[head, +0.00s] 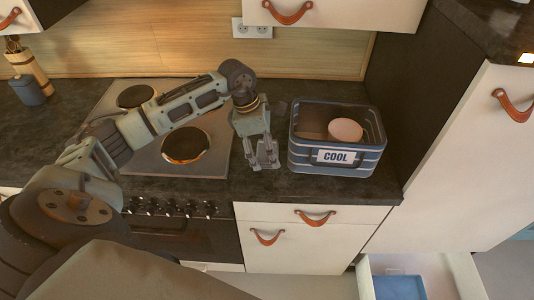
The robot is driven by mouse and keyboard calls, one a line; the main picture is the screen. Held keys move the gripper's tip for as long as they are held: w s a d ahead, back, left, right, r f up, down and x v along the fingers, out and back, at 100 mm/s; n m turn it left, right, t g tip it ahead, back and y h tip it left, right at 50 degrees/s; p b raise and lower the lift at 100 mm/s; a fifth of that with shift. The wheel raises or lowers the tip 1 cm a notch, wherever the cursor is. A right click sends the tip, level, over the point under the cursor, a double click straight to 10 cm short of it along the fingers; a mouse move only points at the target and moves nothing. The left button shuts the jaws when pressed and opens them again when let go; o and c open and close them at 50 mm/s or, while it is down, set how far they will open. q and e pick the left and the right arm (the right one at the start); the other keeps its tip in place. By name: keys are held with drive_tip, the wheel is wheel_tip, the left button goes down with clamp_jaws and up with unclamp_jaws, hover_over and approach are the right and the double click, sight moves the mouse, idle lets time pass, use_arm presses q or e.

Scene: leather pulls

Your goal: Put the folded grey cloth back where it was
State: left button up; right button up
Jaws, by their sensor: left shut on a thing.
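My left gripper (265,160) is low over the dark worktop, between the hob and the blue cool box, fingers pointing down. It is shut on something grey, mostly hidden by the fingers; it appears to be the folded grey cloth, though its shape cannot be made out. Whether it touches the worktop I cannot tell. No other grey cloth shows clearly. My right gripper is not in view.
The open blue cool box (305,163), labelled COOL, stands just right of my gripper with a round pinkish thing (345,130) inside. The hob (210,160) is left. An open drawer (455,275) at lower right holds a blue item (400,287). A dark canister (28,90) stands far left.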

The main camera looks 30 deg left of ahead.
sight(267, 157)
use_arm(q)
drive_tip(key=f+p, duration=0.1)
drive_tip(key=f, duration=0.3)
drive_tip(key=shift+w, duration=0.2)
drive_tip(key=shift+f, duration=0.25)
drive_tip(key=o, duration=0.8)
drive_tip(key=shift+r, duration=0.1)
drive_tip(key=o, duration=0.3)
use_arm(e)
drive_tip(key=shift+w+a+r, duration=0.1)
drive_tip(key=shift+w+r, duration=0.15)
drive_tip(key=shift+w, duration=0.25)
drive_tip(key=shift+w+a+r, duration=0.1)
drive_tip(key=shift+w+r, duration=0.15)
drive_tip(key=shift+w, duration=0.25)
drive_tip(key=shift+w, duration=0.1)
